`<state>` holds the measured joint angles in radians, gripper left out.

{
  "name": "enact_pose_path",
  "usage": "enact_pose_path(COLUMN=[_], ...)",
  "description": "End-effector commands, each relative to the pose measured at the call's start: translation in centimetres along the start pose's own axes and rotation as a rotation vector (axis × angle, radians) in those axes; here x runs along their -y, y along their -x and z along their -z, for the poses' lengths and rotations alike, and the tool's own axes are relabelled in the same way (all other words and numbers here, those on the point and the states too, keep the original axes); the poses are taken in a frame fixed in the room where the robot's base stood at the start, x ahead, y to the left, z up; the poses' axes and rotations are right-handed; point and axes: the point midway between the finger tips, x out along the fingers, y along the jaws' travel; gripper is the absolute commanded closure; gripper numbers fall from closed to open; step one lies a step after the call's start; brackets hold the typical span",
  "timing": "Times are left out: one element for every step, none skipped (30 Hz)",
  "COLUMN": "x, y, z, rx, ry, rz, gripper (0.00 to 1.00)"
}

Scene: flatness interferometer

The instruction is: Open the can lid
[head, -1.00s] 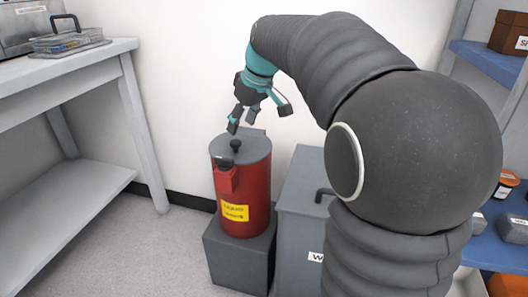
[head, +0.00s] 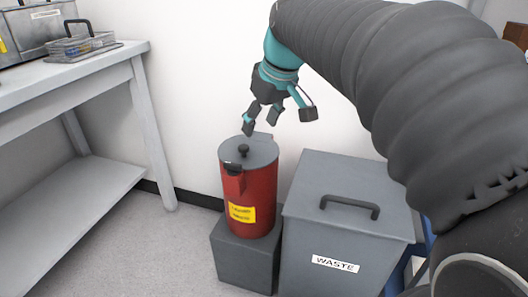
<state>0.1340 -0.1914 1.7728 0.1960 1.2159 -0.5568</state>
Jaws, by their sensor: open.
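A red can (head: 262,205) with a yellow label stands upright on a dark grey block. Its flat grey lid (head: 256,155) is shut and has a black knob (head: 243,149) on top. A red bracket with a dark tab sits at the can's front, just under the rim. My gripper (head: 261,129) hangs above the lid's back edge, with its fingers apart and nothing between them. It seems to be clear of the lid and the knob, though the exact gap is hard to judge.
A grey bin (head: 342,225) marked WASTE, with a dark handle, stands right of the can. The can rests on the dark grey block (head: 243,263). Floor between bench and block is free.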

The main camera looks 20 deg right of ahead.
Motion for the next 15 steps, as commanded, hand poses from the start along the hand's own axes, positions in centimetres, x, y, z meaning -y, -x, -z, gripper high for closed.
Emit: enact_pose_path(x=[0.5,0.8,1.1,1.4,1.6,1.9,2.2,2.4,2.7,2.9,3.1,3.5,3.7,3.9,4.1], y=[0.5,0.5,0.7,0.7,0.8,0.8,0.9,1.0,1.0,1.0,1.1,1.1,1.1,1.1,1.1], z=[-0.7,-1.1,-1.6,-2.0,-2.4,-2.9,-3.4,-3.8,-4.3,-4.8,-5.2,-5.8,-6.2,-6.6,-7.1], rx=[-0.001,-0.001,-0.004,-0.004,-0.005,-0.007,-0.008,-0.01,-0.011,-0.013,-0.015,-0.016,-0.018,-0.02,-0.022], ry=[-0.012,-0.022,-0.033,-0.043,-0.051,-0.064,-0.072,-0.081,-0.093,-0.102,-0.111,-0.122,-0.131,-0.138,-0.149], rz=[-0.008,-0.012,-0.018,-0.022,-0.026,-0.032,-0.037,-0.041,-0.046,-0.051,-0.055,-0.06,-0.064,-0.068,-0.073], gripper=[0.44,0.44,0.44,0.44,0.44,0.44,0.44,0.44,0.44,0.44,0.44,0.44,0.44,0.44,0.44])
